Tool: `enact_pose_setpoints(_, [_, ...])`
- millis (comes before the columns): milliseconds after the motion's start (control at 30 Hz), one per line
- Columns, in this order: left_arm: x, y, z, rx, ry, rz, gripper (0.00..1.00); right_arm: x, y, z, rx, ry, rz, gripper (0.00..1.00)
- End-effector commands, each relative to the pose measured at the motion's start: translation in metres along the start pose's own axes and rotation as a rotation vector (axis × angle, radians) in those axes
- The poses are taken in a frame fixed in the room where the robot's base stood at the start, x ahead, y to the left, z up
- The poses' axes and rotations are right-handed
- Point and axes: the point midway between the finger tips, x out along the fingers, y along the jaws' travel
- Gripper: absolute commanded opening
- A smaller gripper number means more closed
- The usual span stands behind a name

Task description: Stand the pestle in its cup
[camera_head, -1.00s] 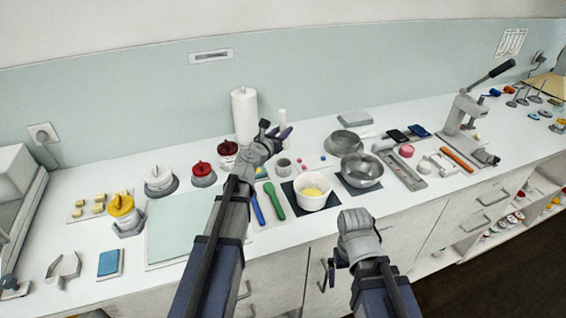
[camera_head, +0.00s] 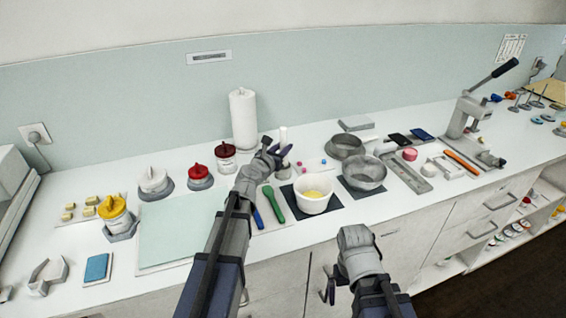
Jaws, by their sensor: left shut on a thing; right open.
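The pestle (camera_head: 283,136) is a pale upright rod, and my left gripper (camera_head: 276,151) is shut on it. Its lower part is hidden by the fingers. The small grey cup (camera_head: 284,172) stands on the counter just below the gripper. I cannot tell whether the pestle's lower end is inside the cup or just above it. My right gripper (camera_head: 328,289) is open and empty, low in front of the counter's front edge.
A white bowl with yellow contents (camera_head: 312,205) stands just right and in front of the cup. Green (camera_head: 273,204) and blue spatulas lie in front. A paper roll (camera_head: 243,118) stands behind. Metal bowls (camera_head: 363,184) are at the right. The pale green mat (camera_head: 180,222) is clear.

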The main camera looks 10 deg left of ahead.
Motion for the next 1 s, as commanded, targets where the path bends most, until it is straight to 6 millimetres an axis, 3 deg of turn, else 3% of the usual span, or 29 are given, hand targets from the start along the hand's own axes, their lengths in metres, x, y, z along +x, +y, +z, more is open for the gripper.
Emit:
enact_pose_setpoints(400, [0.006,0.000,-0.038,0.000,0.000,0.000,0.00,0.038,-0.004,-0.002,0.000,0.000,0.000,1.00])
enact_pose_setpoints(800, [0.006,0.000,-0.040,0.000,0.000,0.000,0.00,0.040,-0.004,-0.002,0.000,0.000,0.000,1.00])
enact_pose_setpoints(833, [0.006,0.000,-0.040,0.000,0.000,0.000,0.30,0.040,-0.004,-0.002,0.000,0.000,0.000,1.00])
enact_pose_setpoints(1000, [0.006,0.000,-0.039,0.000,0.000,0.000,0.49,0.039,-0.004,-0.002,0.000,0.000,0.000,1.00])
